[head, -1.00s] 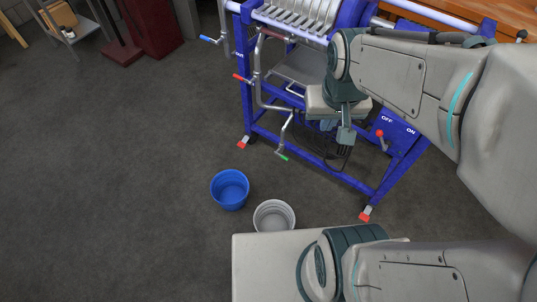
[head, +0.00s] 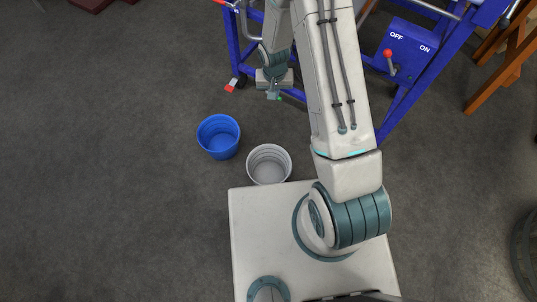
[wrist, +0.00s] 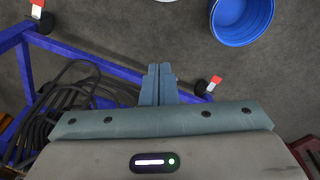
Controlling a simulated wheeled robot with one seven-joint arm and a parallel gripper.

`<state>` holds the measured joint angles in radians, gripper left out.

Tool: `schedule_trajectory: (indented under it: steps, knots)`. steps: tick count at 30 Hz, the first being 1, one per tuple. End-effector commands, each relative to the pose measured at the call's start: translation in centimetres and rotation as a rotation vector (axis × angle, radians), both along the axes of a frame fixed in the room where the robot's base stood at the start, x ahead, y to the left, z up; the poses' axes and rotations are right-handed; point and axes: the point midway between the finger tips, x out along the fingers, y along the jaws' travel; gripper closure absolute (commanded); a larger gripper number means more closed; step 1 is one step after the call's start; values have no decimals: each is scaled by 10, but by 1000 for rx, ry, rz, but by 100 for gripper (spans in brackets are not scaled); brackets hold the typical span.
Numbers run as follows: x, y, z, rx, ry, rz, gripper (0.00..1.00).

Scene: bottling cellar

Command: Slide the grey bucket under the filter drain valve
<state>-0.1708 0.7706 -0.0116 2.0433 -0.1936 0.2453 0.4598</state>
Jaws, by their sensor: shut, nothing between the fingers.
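The blue filter frame (head: 436,60) stands behind my arm. The drain valve is mostly hidden by my gripper; a speck of green shows beside the fingers.
A blue bucket (head: 219,137) stands left of the grey one, also in the wrist view (wrist: 241,20). A red-and-white frame foot (head: 232,85) is just beyond it. Black coiled hose (wrist: 78,98) lies by the frame. Floor at left is open. A wooden stand (head: 505,65) is at right.

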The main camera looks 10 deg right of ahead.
Motion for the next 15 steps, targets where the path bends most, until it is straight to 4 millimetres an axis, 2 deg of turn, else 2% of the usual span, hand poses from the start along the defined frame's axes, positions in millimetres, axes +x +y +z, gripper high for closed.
schedule_trajectory:
  steps: [1,5,9,12,15]
  knots:
    - [-3,4,-41,0,17,-1,100]
    - [-9,13,-119,8,37,-5,100]
    - [-25,20,-200,18,60,-14,100]
    - [-39,25,-248,26,73,-18,100]
    - [-51,27,-283,33,84,-22,100]
